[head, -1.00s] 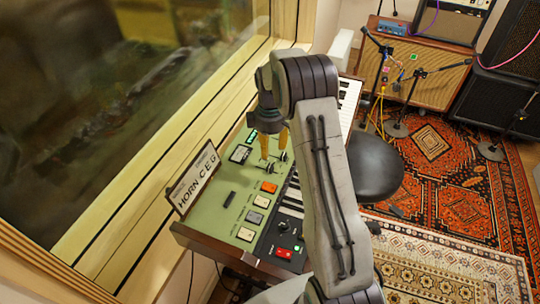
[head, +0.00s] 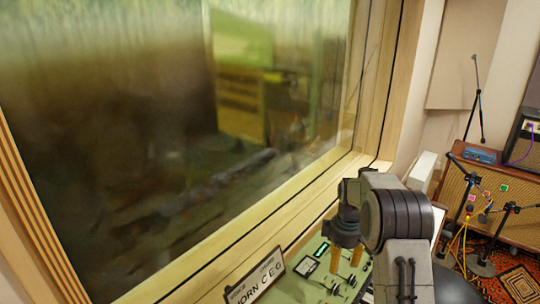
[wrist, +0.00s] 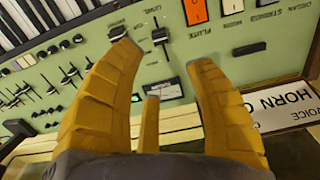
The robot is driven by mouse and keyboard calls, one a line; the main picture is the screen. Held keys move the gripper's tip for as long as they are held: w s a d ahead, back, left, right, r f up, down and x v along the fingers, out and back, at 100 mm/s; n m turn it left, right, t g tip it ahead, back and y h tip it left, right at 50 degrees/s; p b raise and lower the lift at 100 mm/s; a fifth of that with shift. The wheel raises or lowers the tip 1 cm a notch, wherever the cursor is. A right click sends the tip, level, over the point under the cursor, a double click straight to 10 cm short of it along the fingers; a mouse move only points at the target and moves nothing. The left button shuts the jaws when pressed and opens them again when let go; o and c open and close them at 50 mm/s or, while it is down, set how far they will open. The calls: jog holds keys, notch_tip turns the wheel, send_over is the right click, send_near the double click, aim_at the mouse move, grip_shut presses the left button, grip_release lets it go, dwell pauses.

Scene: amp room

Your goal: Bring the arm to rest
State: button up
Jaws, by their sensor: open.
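My gripper (head: 346,258) hangs at the end of my bent grey arm, above the green keyboard panel (head: 310,285) by the window, in the head view. In the wrist view, the yellow fingers of my gripper (wrist: 160,60) are spread apart with nothing between them. Below them lies the green panel (wrist: 225,65) with sliders, knobs and an orange button (wrist: 195,11). Piano keys (wrist: 40,22) show at the upper left. I cannot tell the exact gap between the fingertips and the panel.
The large window (head: 120,170) fills the left. Microphone stands (head: 477,110) and a wooden amplifier cabinet (head: 515,205) stand at the right. A patterned rug (head: 512,275) lies there.

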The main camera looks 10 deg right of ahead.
jog(key=s+f+m, duration=0.1)
jog(key=s+m, duration=0.1)
jog(key=s+f+m+g, duration=0.1)
jog(key=s+m, duration=0.1)
jog(key=s+a+f+m, duration=0.1)
jog(key=s+f+m, duration=0.1)
jog(key=m, duration=0.1)
jog(key=shift+s+a+f+g, duration=0.1)
jog(key=shift+s+g, duration=0.1)
jog(key=shift+g, duration=0.2)
jog(key=s+a+r+m, duration=0.15)
jog(key=s+r, duration=0.25)
jog(key=s, duration=0.4)
jog(key=s+a+r+t, duration=0.1)
jog(key=s+a+r, duration=0.1)
jog(key=s+r, duration=0.35)
jog(key=s+a+r+m, duration=0.1)
jog(key=s+a+r, duration=0.15)
jog(key=s, duration=0.65)
notch_tip(320, 180, up, 7)
jog(key=s+a+n+t, duration=0.1)
jog(key=s+t, duration=0.1)
jog(key=t, duration=0.2)
jog(key=shift+a+t, duration=0.3)
jog(key=shift+a, duration=0.1)
